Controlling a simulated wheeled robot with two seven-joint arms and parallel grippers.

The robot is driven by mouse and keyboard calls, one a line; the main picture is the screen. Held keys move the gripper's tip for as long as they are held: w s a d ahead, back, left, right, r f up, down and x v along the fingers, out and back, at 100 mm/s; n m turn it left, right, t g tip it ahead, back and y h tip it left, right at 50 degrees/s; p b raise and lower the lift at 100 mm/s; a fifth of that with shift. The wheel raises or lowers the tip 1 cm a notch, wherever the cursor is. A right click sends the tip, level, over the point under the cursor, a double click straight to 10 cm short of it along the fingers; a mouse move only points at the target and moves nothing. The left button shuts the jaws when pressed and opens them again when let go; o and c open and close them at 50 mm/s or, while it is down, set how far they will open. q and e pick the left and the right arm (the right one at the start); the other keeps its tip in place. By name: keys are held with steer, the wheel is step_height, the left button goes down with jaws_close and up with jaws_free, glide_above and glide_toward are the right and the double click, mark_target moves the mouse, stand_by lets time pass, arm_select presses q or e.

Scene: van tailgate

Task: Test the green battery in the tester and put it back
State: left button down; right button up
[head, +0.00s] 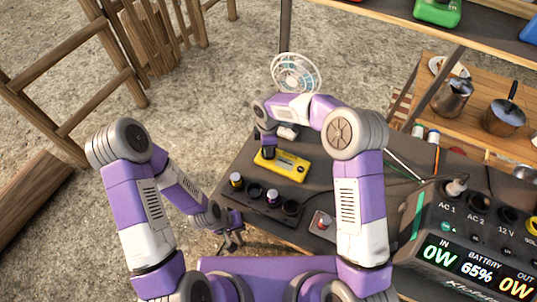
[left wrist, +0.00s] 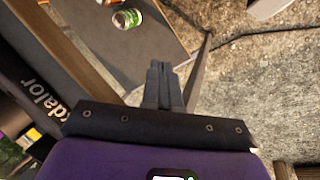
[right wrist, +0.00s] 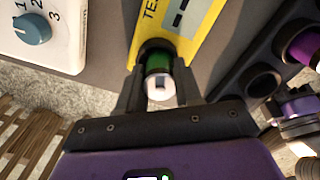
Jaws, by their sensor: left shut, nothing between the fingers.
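The yellow tester (head: 284,165) lies on the dark tailgate, and its end shows in the right wrist view (right wrist: 187,32). The green battery (right wrist: 157,62) is at the round socket at the tester's end, its white end toward the camera. I cannot tell how deep it sits. My right gripper (right wrist: 158,88) has a finger on each side of the battery and looks shut on it. The dark battery rack (head: 263,204) is beside the tester, with an empty hole (right wrist: 263,84) and a purple battery (right wrist: 302,45). My left gripper (head: 232,240) is shut and empty near the tailgate's front edge; its fingers show in the left wrist view (left wrist: 159,85).
A power station (head: 470,240) with lit displays stands at the right. A fan (head: 296,73) is behind the tester. A white box with a blue dial (right wrist: 35,30) lies near the tester.

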arm_select(q)
steer(key=shift+s+a+f+g, duration=0.1)
steer(key=shift+s+f+g, duration=0.05)
steer(key=shift+f, duration=0.4)
steer(key=shift+s+f+g, duration=0.15)
steer(key=shift+f, duration=0.35)
arm_select(e)
steer(key=o, duration=0.5)
steer(key=shift+f, duration=0.3)
arm_select(q)
steer(key=shift+r, duration=0.1)
arm_select(e)
steer(key=shift+r, duration=0.2)
step_height(320, 180, up, 8)
steer(key=p, duration=0.6)
steer(key=shift+a+f, duration=0.1)
steer(key=shift+f, duration=0.05)
arm_select(q)
step_height(320, 180, up, 6)
steer(key=shift+s+f+p, duration=0.15)
steer(key=shift+f+p, duration=0.1)
steer(key=shift+p, duration=0.1)
arm_select(e)
steer(key=shift+s+r, duration=0.1)
steer(key=shift+r, duration=0.2)
